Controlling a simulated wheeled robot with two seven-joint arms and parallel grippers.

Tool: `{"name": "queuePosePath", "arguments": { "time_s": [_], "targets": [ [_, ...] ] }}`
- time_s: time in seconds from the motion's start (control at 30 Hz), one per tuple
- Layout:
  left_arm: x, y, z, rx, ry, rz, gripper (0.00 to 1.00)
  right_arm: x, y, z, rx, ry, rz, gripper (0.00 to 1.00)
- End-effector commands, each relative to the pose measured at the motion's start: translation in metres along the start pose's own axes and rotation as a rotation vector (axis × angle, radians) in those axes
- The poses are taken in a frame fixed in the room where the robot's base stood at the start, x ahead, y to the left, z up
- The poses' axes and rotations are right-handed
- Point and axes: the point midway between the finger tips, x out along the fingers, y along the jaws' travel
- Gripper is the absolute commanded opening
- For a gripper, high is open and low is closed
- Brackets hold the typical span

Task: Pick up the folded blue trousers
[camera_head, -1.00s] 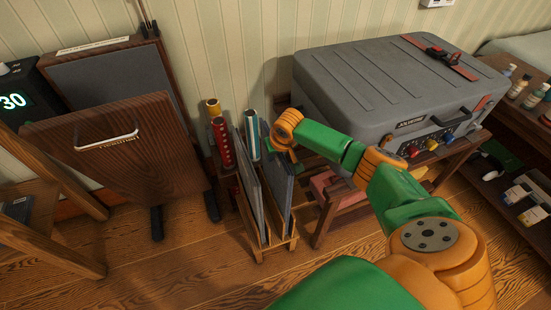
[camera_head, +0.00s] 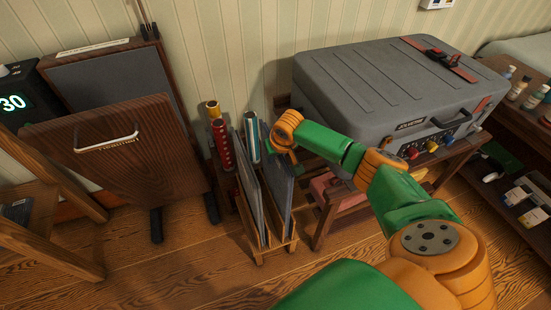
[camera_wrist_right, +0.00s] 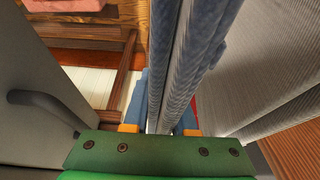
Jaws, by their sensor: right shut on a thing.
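The folded blue trousers (camera_head: 279,195) hang upright in a small wooden rack (camera_head: 262,252), as the right one of two flat folded pieces. In the right wrist view the blue ribbed cloth (camera_wrist_right: 182,62) runs up between my fingers. My right gripper (camera_head: 284,165) reaches down over the top of the trousers. In the right wrist view my right gripper (camera_wrist_right: 161,124) is shut on the cloth. Its fingertips are mostly hidden in the head view. My left gripper is not in view.
A grey-blue folded piece (camera_head: 250,190) stands close to the left in the rack. Rolled tubes (camera_head: 222,140) stand behind it. A grey case (camera_head: 390,90) on a wooden stand is close on the right. A wooden trouser press (camera_head: 120,160) is at left. The floor in front is clear.

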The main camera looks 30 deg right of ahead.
Motion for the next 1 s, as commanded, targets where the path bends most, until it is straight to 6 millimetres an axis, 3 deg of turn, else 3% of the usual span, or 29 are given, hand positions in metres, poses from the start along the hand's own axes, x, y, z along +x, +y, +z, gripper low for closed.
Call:
{"name": "queuePosePath", "arguments": {
  "time_s": [0.07, 0.17, 0.6, 0.77, 1.0],
  "targets": [
    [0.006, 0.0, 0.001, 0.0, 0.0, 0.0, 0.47, -0.003, 0.0, -0.003, 0.0, 0.006, -0.001, 0.0],
    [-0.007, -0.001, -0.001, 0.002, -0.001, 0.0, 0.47, -0.024, -0.001, -0.011, 0.0, 0.005, -0.003, 0.0],
    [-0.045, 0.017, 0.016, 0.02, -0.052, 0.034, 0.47, -0.137, -0.001, -0.058, 0.0, 0.007, -0.003, 0.0],
    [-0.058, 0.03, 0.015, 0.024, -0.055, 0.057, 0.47, -0.181, -0.001, -0.076, 0.001, 0.007, -0.004, 0.0],
    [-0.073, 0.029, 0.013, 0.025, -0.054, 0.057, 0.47, -0.242, -0.001, -0.101, 0.001, 0.005, -0.004, 0.0]
  ]
}}
